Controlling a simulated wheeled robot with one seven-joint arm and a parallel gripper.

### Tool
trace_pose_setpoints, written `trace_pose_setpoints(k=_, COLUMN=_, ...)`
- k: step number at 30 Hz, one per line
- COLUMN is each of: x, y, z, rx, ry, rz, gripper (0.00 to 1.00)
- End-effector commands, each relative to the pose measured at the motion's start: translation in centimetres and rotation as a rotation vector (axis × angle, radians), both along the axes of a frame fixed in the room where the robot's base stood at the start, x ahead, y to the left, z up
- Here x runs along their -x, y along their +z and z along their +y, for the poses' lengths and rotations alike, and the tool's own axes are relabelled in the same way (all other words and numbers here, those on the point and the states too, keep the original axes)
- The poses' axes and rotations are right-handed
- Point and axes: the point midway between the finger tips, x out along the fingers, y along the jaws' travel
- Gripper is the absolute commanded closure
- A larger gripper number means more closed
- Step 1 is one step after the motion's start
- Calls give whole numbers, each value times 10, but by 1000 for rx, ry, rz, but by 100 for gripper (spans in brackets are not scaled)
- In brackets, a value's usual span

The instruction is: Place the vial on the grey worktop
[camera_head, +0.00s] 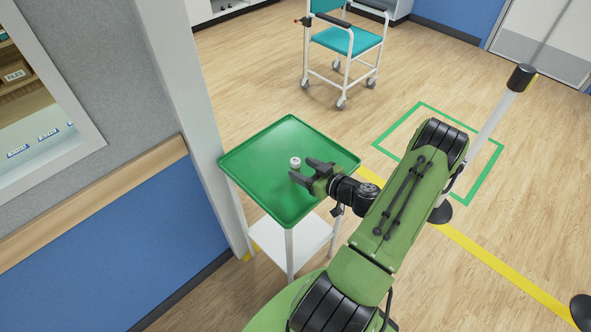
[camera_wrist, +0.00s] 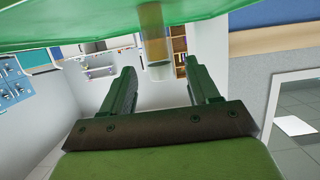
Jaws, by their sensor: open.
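The vial (camera_head: 295,162) is small with a white cap and stands on the green tray (camera_head: 257,147) of a trolley. In the wrist view, which looks upside down, the amber vial (camera_wrist: 154,42) hangs from the green tray surface along the top edge, cap end down. My gripper (camera_head: 302,170) is low over the tray, its fingers pointing at the vial. In the wrist view my gripper (camera_wrist: 158,75) is open, with the vial ahead in the gap between its fingers. Whether a finger touches it, I cannot tell. I cannot identify a grey worktop in either view.
The trolley has a white lower shelf (camera_head: 300,240). A wall with a white-framed window (camera_head: 90,130) stands close on the left. A teal wheeled chair (camera_head: 345,42) is behind. A post (camera_head: 497,110) stands on the right. Open wooden floor lies to the right.

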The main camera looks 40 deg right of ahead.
Motion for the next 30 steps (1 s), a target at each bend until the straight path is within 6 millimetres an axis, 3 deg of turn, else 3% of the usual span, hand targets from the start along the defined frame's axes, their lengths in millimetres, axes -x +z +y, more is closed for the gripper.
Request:
trace_pose_setpoints(k=6, x=-37, y=-13, z=0, rx=0, ry=5, rz=-1, gripper=40)
trace_pose_setpoints(k=14, x=-40, y=-14, z=0, rx=-2, ry=2, rz=0, gripper=41)
trace_pose_setpoints(k=24, x=-40, y=-14, z=0, rx=-2, ry=2, rz=0, gripper=93)
trace_pose_setpoints(k=26, x=-40, y=-14, z=0, rx=-2, ry=2, rz=-1, gripper=100)
trace_pose_setpoints(k=30, x=-40, y=-14, z=0, rx=-1, ry=2, rz=-1, gripper=100)
